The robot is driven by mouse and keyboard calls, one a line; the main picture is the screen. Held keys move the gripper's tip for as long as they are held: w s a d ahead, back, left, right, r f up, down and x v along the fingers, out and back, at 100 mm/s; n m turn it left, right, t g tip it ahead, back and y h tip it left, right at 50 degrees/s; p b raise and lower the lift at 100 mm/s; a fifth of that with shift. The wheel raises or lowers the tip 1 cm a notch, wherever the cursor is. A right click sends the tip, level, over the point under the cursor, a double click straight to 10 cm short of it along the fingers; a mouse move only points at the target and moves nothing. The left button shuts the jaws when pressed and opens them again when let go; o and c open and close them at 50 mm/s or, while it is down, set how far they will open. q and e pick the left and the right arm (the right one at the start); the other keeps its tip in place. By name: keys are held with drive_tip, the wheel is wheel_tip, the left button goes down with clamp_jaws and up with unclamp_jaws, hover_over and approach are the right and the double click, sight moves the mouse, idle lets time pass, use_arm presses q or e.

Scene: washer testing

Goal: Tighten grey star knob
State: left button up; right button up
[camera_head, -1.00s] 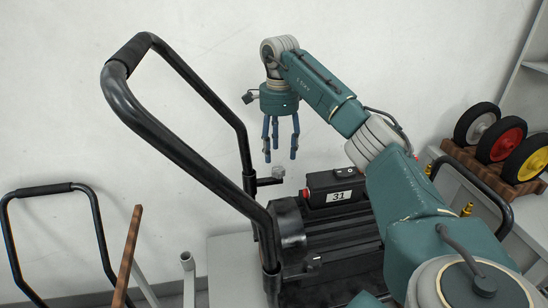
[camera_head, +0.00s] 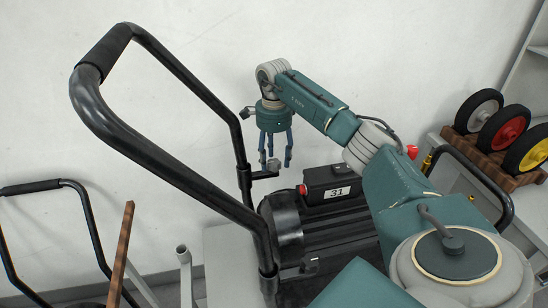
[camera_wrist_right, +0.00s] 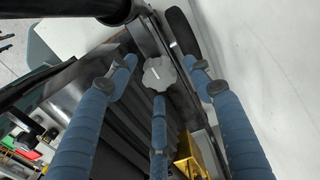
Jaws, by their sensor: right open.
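The grey star knob (camera_wrist_right: 158,73) sits on the handle bracket of a black machine (camera_head: 320,238), shown in the right wrist view in the middle between my fingers. In the head view the knob (camera_head: 273,165) is small and partly covered by the fingers. My right gripper (camera_head: 276,160) points down around the knob with its three blue fingers open. In the right wrist view, the fingers (camera_wrist_right: 160,82) are spread around the knob, with visible gaps beside it. I cannot tell if any finger touches it. My left gripper is out of view.
The black tube handle (camera_head: 175,150) rises close to the left of my right gripper. A white wall (camera_head: 350,40) stands behind. A box labelled 31 (camera_head: 322,180) sits on the machine, right of the knob. Wheels on a wooden rack (camera_head: 500,160) stand at the far right.

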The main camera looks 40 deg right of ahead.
drive_tip(key=shift+s+a+f, duration=0.1)
drive_tip(key=shift+f, duration=0.3)
drive_tip(key=c, duration=1.1)
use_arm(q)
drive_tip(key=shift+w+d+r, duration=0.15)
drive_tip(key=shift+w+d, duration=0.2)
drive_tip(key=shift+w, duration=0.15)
